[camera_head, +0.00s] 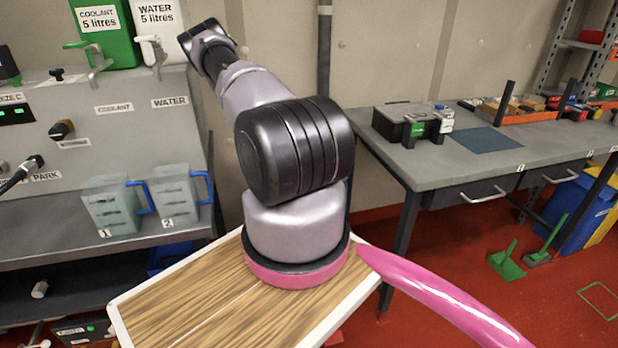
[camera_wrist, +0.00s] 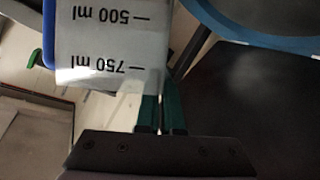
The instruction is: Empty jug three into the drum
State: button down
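A clear jug with black 500 ml and 750 ml marks (camera_wrist: 105,45) fills the upper left of the wrist view, its lettering upside down in the picture. Blue shows along its left edge. Its number is not visible, so I cannot confirm it is jug three. My gripper (camera_wrist: 160,103) has its two dark green fingers close together at the jug's lower right corner in the picture. They look shut on it, though the contact is partly hidden. A curved blue rim (camera_wrist: 245,38) lies upper right; I cannot tell whether it is the drum's. The head view does not show my gripper.
Jug 1 (camera_head: 110,207) and jug 2 (camera_head: 174,198) stand on the grey shelf at left, below the coolant and water panel (camera_head: 125,110). A grey workbench (camera_head: 440,165) with boxes stands at right. A blue bin (camera_head: 578,215) stands beneath its right end.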

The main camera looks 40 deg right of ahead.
jog(key=shift+w+r+n+g, duration=0.15)
jog(key=shift+n+g, duration=0.25)
jog(key=shift+n, duration=0.2)
dwell(0.9)
jog(key=shift+r+n, duration=0.1)
jog(key=shift+n, duration=0.5)
jog(key=shift+h, duration=0.3)
dwell(0.4)
jog(key=shift+r+n+g, duration=0.15)
jog(key=shift+n+g, duration=0.35)
jog(key=shift+n, duration=0.1)
dwell(0.4)
